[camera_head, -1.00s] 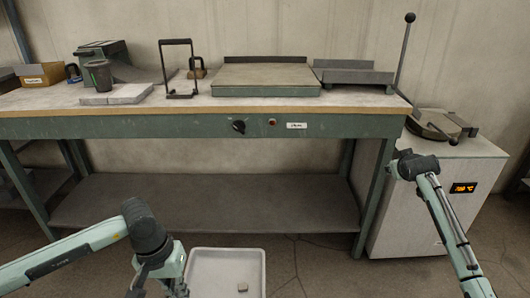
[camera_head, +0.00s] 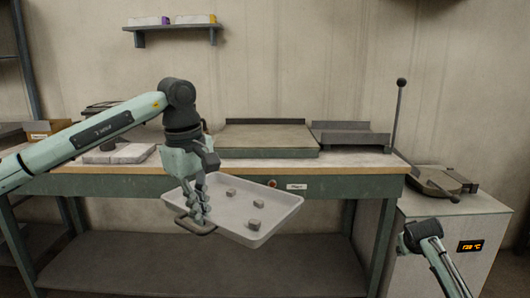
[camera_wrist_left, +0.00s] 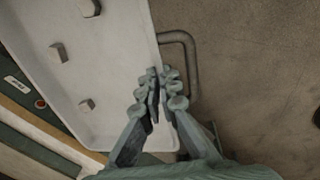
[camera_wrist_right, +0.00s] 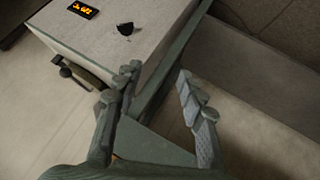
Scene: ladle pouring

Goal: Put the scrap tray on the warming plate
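The scrap tray (camera_head: 240,205) is a shallow white pan with small grey lumps inside. It hangs in the air in front of the bench, its far side overlapping the bench's front panel in the head view. My left gripper (camera_head: 197,213) is shut on the tray's left end, by the metal loop handle (camera_head: 190,226). In the left wrist view the fingers (camera_wrist_left: 163,88) close over the rim beside the handle (camera_wrist_left: 188,62). The warming plate (camera_head: 265,138), a flat grey slab with green sides, lies bare on the bench, behind and above the tray. My right gripper (camera_wrist_right: 158,82) is open and empty.
A low grey open tray-like fixture (camera_head: 350,137) stands right of the plate, with an upright lever (camera_head: 398,115) beyond. Pale slabs (camera_head: 118,153) lie left on the bench. A white furnace box (camera_head: 440,245) with a temperature display stands at the right.

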